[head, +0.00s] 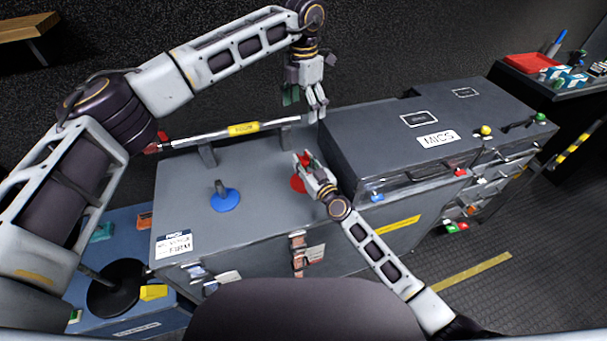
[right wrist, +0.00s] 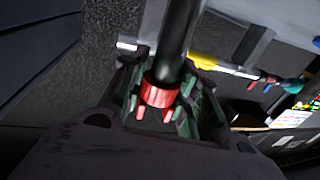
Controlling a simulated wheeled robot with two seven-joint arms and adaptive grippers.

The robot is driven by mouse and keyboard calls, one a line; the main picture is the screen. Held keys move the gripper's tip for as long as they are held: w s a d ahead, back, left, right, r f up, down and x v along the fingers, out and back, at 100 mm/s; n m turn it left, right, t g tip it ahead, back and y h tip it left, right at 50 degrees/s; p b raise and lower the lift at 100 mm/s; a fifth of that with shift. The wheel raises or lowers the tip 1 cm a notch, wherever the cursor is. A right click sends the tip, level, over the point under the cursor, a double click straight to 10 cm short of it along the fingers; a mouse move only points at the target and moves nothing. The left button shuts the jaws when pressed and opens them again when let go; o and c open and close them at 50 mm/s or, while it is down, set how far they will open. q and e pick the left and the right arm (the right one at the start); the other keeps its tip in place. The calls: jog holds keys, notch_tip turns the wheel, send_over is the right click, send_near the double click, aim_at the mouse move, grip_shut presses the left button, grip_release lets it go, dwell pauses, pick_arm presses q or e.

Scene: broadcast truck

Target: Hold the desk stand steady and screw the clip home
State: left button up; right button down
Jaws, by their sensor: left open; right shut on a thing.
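The red desk stand's round base (head: 298,184) sits on the grey counter top, partly hidden by my right gripper. My right gripper (head: 305,162) is low above it, shut on a red-and-black piece that looks like the clip. In the right wrist view the clip (right wrist: 160,94) shows as a black tube with a red collar between the fingers (right wrist: 155,112). Whether it touches the stand's stem cannot be told. My left gripper (head: 305,105) is open and empty, above and behind the right one, apart from the stand.
A blue desk stand (head: 225,200) stands to the left on the counter (head: 185,205). A yellow-labelled boom pole (head: 215,134) lies on supports along the back. A raised case labelled MICS (head: 375,145) borders the right side. A blue surface (head: 125,220) lies lower left.

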jog(key=c, duration=1)
grip_release()
jog(key=shift+s, duration=0.1)
jog(key=shift+v, duration=5.9)
